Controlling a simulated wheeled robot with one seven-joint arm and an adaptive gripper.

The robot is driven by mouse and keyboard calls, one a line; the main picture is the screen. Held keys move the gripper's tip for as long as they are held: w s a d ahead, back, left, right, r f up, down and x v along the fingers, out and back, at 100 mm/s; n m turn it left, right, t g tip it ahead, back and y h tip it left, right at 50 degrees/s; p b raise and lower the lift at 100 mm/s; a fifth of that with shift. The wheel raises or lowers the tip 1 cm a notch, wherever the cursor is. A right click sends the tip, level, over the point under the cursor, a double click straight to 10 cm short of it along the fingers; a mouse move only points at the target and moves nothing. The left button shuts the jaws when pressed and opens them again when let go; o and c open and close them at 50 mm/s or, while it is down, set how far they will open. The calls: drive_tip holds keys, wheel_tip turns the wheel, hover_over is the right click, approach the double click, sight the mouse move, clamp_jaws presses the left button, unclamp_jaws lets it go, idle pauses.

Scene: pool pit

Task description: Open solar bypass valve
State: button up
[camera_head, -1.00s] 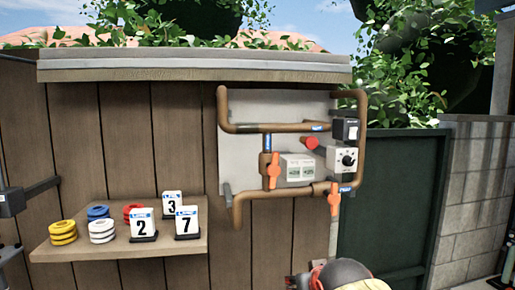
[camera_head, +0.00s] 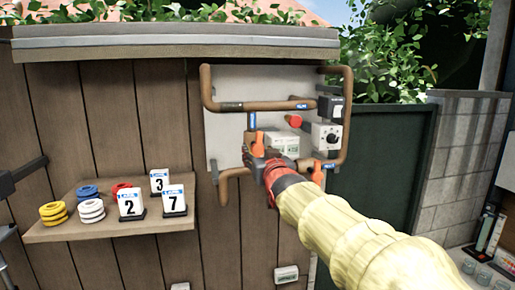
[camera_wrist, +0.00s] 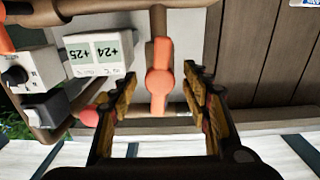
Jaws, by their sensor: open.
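Two orange valve handles sit on brown pipes on a grey wall panel (camera_head: 222,140). The left handle (camera_head: 257,143) hangs on a vertical pipe below a blue label, and the right handle (camera_head: 317,173) is lower right. Their labels are too small to read. My gripper (camera_head: 261,163) is at the left handle and partly covers it. In the wrist view, which looks upside down, my gripper (camera_wrist: 161,82) is open, with one finger on each side of an orange handle (camera_wrist: 159,78). Gaps show on both sides; depth is hard to judge.
A red knob (camera_head: 294,121), a white display box (camera_head: 284,144) and a dial box (camera_head: 325,136) are close to the handles. A shelf (camera_head: 70,232) with numbered cards and colored rings is at left. Pipes surround the panel.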

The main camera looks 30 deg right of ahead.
drive_tip(key=shift+x, duration=0.95)
drive_tip(key=shift+c, duration=1.3)
drive_tip(key=c, duration=0.9)
